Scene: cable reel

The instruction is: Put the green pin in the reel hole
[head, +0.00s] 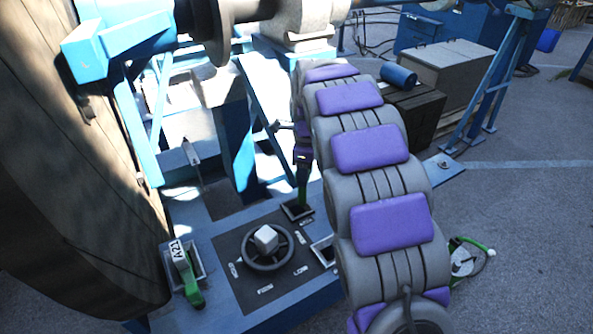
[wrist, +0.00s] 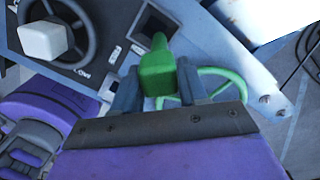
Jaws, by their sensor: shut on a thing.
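My gripper (head: 303,158) is shut on a green pin (head: 302,190), which hangs down from it over the blue control base. In the wrist view the pin (wrist: 158,75) sits between the two fingers of my gripper (wrist: 158,90). The pin's lower end is at or just above a dark square socket (head: 297,210); I cannot tell whether it is inside. The large wooden reel (head: 75,170) stands at the left. Its hole cannot be made out. Another green handle (head: 190,285), beside a tag marked A21, sits in a socket at the left of the base.
A dark handwheel (head: 268,247) with a pale cube on it is on the panel. An open square recess (head: 322,252) lies near my arm. A blue frame (head: 235,140) rises behind.

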